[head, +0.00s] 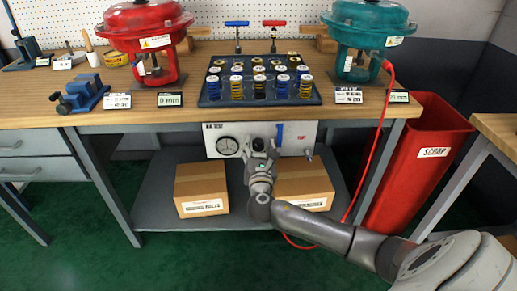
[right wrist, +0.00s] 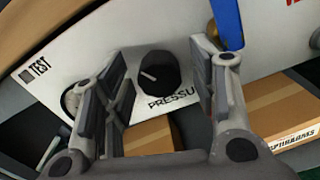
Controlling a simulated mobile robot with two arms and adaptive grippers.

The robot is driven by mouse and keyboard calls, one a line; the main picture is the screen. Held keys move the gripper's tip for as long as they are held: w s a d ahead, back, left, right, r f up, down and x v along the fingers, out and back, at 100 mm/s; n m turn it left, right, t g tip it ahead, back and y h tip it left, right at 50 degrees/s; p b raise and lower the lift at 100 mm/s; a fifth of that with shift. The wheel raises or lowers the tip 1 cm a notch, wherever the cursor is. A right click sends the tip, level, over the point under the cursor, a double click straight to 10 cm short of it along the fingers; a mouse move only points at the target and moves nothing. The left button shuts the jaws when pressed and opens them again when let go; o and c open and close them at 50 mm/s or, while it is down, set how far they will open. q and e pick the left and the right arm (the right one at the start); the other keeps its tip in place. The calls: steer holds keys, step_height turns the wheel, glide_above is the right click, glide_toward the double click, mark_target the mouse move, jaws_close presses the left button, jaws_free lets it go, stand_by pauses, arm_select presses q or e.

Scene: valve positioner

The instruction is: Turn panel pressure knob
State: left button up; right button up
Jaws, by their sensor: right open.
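The white test panel (head: 305,138) hangs under the front edge of the workbench. In the right wrist view the black pressure knob (right wrist: 158,72) is on the panel, with a pale pointer line and lettering below it. My right gripper (right wrist: 160,85) is open, with a finger to either side of the knob in that view. I cannot tell whether either finger touches it. In the head view my right gripper (head: 260,147) is in front of the panel and largely hides the knob. My left gripper is not in view.
A gauge (head: 227,145) is left of the knob and a blue lever (head: 279,133) right of it. Cardboard boxes (head: 201,187) stand on the shelf below. A red hose (head: 372,150) hangs at the right, beside the red scrap bin (head: 420,165).

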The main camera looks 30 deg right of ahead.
steer(key=c, duration=1)
steer(key=shift+m, duration=0.4)
steer(key=m, duration=0.3)
steer(key=shift+f+m, duration=0.1)
steer(key=shift+m, duration=0.3)
steer(key=m+b, duration=0.2)
steer(key=m, duration=0.3)
steer(key=shift+m, duration=0.3)
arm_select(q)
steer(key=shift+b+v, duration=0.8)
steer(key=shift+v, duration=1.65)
arm_select(e)
steer(key=shift+m, duration=2.2)
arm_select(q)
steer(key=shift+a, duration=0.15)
